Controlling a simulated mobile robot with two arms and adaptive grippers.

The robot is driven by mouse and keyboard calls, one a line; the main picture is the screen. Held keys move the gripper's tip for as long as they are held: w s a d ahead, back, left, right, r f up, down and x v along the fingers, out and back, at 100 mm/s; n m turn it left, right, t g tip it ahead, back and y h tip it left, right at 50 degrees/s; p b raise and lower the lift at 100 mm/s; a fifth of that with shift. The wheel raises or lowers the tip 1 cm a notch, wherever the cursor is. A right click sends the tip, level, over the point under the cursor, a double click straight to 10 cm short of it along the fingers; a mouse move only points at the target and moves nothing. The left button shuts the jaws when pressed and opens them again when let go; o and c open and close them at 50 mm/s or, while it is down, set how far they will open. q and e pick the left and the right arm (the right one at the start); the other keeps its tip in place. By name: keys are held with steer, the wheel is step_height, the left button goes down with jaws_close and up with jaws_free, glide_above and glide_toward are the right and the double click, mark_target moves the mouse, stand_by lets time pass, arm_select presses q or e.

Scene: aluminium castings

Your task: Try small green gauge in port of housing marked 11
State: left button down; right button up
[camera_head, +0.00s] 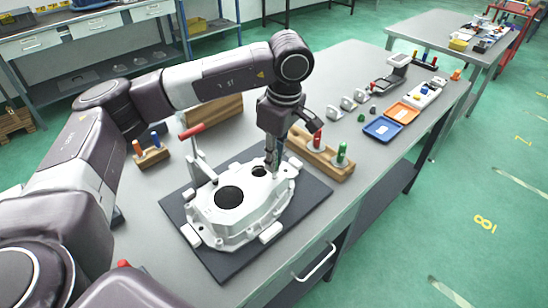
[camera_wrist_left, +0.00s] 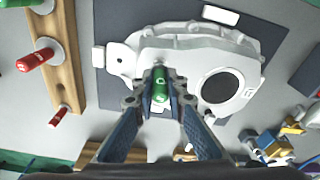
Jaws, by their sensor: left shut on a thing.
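The aluminium housing (camera_head: 243,222) lies on a dark mat (camera_head: 222,265) on the bench, with a large round bore (camera_head: 230,197) and a smaller port (camera_head: 258,171). My left gripper (camera_head: 271,165) points down at the smaller port's edge. In the left wrist view my left gripper (camera_wrist_left: 160,100) is shut on the small green gauge (camera_wrist_left: 160,86), whose handle shows between the fingertips over the housing (camera_wrist_left: 190,55). The gauge's lower end is hidden, so I cannot tell whether it is inside the port. My right gripper is out of view.
A wooden rack (camera_head: 325,165) with red and green gauges stands right behind the housing. A red-handled clamp (camera_head: 200,150) stands at its left. A small block with orange and blue pieces (camera_head: 150,157) is farther left. Blue (camera_head: 383,129) and orange (camera_head: 402,113) trays lie farther right.

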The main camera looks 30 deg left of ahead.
arm_select(q)
steer(key=shift+f+b, duration=1.1)
steer(key=shift+f, duration=0.35)
stand_by(0.4)
steer(key=shift+r, duration=0.1)
stand_by(1.0)
steer(key=shift+r+p, duration=2.35)
steer(key=shift+r, duration=1.55)
